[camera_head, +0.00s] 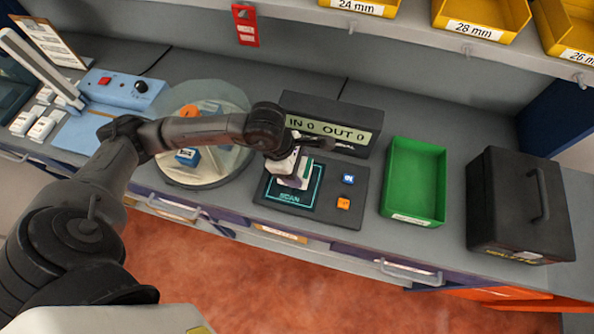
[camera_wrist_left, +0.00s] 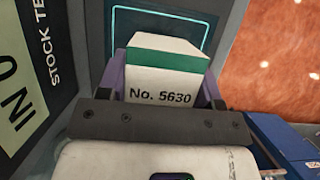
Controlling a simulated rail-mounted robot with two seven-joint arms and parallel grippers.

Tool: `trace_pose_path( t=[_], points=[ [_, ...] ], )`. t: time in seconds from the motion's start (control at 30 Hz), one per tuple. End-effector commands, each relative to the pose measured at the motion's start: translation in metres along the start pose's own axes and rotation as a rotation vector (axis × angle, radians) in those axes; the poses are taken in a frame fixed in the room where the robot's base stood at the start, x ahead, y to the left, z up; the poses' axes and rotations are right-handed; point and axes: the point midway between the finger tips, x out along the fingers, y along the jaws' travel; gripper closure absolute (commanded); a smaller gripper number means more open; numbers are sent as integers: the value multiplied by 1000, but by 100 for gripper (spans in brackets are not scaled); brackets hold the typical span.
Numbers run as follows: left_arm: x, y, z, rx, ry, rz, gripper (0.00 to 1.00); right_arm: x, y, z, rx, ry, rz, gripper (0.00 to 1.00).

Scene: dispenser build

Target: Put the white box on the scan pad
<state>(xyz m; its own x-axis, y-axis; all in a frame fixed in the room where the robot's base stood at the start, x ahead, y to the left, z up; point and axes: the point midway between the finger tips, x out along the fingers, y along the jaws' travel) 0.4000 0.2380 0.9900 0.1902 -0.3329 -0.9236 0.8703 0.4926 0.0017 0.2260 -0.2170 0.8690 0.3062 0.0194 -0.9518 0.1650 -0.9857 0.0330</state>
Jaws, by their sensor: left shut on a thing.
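The white box (camera_wrist_left: 165,75) has a green band and the label "No. 5630" in the left wrist view. My left gripper (camera_wrist_left: 160,92) is shut on it, one finger on each side. In the head view the left gripper (camera_head: 291,178) is over the dark scan pad (camera_head: 285,198), which has a glowing teal square outline and the word "SCAN". The box (camera_head: 294,181) is partly hidden there by the gripper. I cannot tell whether the box touches the pad. My right gripper is not in view.
A display (camera_head: 331,124) reading "IN 0 OUT 0" stands behind the pad. Blue (camera_head: 348,179) and orange (camera_head: 343,203) buttons are to the right of the square. A green tray (camera_head: 413,181) and black case (camera_head: 519,205) stand farther right. A round turntable (camera_head: 190,176) is left.

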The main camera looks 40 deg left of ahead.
Motion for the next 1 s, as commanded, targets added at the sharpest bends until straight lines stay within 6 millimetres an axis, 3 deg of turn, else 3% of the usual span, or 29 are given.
trace_pose_path(
  t=[0.17, 0.57, 0.6, 0.83, 1.0],
  points=[
    [20, 0, -8, -1, -1, -2, 70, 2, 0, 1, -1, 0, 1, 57],
    [24, 0, -10, 0, 0, 0, 70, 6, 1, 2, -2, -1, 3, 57],
    [24, 0, -10, 0, 0, 0, 39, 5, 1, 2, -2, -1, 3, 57],
    [23, 0, -10, 0, 1, -1, 17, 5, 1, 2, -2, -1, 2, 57],
    [23, 0, -10, 0, 1, -1, 15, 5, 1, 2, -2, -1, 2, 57]
  ],
)
